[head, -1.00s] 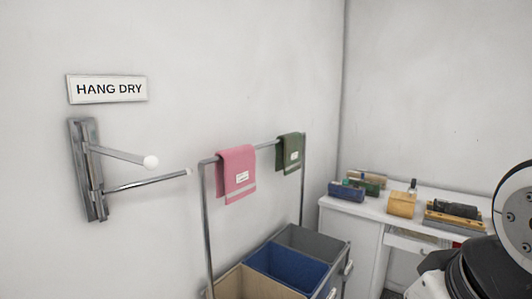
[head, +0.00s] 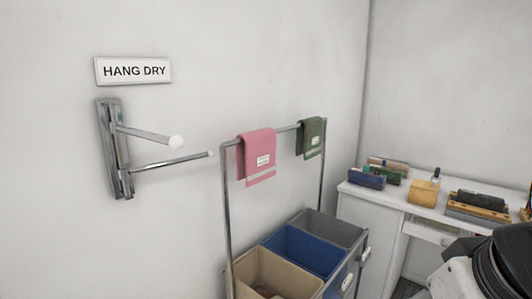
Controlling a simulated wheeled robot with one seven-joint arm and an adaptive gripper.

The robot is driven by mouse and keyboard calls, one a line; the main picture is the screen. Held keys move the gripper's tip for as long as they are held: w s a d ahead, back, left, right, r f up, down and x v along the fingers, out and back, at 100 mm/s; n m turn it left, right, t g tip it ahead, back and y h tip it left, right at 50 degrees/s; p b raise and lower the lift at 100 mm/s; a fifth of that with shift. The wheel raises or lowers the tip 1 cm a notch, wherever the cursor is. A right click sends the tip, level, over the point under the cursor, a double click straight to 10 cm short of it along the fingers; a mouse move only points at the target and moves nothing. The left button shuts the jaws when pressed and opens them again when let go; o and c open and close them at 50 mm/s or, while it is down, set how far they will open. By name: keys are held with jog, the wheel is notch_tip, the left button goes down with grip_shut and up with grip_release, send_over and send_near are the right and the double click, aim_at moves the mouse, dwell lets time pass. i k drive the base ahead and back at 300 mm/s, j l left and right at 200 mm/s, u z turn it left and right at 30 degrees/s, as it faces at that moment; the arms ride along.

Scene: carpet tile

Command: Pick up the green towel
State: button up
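The green towel (head: 311,137) hangs folded over the right end of a metal rail (head: 285,128) in the head view. It is dark green with a small white label and a pale stripe near its lower edge. A pink towel (head: 258,156) hangs to its left on the same rail. Part of my arm shows at the lower right, well apart from the green towel. My gripper's fingers are not in view.
Tan, blue and grey bins (head: 302,250) stand under the rail. A white desk (head: 371,217) at the right holds several brushes and blocks. A wall rack (head: 115,150) with two rods juts out at left under a "HANG DRY" sign (head: 133,71).

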aim_at(308, 138)
jog(key=i+l+u, duration=0.15)
jog(key=u, duration=0.2)
jog(key=i+l+u, duration=0.1)
jog(key=u, duration=0.3)
jog(key=i+l+u, duration=0.1)
jog(key=l, duration=0.35)
jog(key=i+l+u, duration=0.15)
jog(key=l, duration=0.3)
jog(key=i+l+u, duration=0.1)
jog(key=l, duration=0.4)
jog(key=i+l+u, duration=0.15)
jog(key=l, duration=0.35)
